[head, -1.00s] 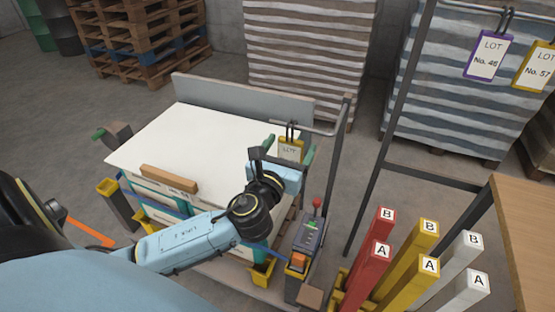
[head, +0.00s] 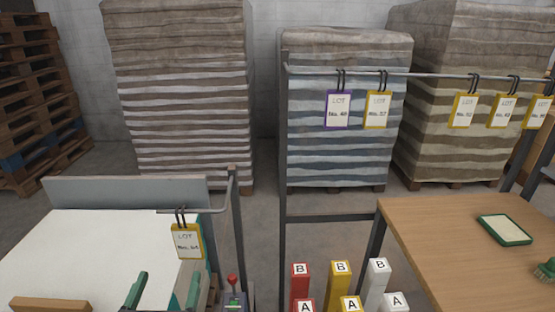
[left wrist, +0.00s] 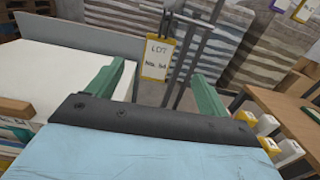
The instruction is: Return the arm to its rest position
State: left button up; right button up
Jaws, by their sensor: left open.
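My left gripper (head: 164,291) shows at the bottom left of the head view, only its two green fingers in sight. They are apart, with nothing between them. In the left wrist view the gripper (left wrist: 157,90) is open and empty too. A yellow-framed LOT tag (head: 187,241) hangs from a hook on a rail beyond the fingers. In the left wrist view this tag (left wrist: 157,57) shows between the fingertips, farther off and apart from them. The rest of my left arm is out of the head view. My right gripper is not in view.
A white-topped stack (head: 75,255) with a wooden block (head: 50,304) lies at left. A control box with a red-knobbed lever (head: 233,290) stands beside the gripper. Red, yellow and white posts stand at bottom centre. A wooden table (head: 450,245) is at right. More tags hang on a rail.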

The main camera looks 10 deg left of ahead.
pick_arm(q)
jog(key=s+a+f+n+g+y, duration=0.15)
jog(key=f+n+g, duration=0.25)
jog(key=n, duration=0.4)
jog(key=s+a+f+n+g+h, duration=0.1)
jog(key=s+a+f+n+g, duration=0.25)
jog(key=n, duration=0.55)
jog(key=s+d+f+n+g+h, duration=0.5)
jog(key=s+d+f+n+g, duration=0.3)
jog(key=n, duration=0.6)
notch_tip(320, 180, down, 25)
jog(key=s+d, duration=0.1)
jog(key=s, duration=0.1)
jog(key=s+a+f+g, duration=0.1)
jog(key=s+a+f, duration=0.2)
jog(key=s+f, duration=1.2)
jog(key=shift+s, duration=0.65)
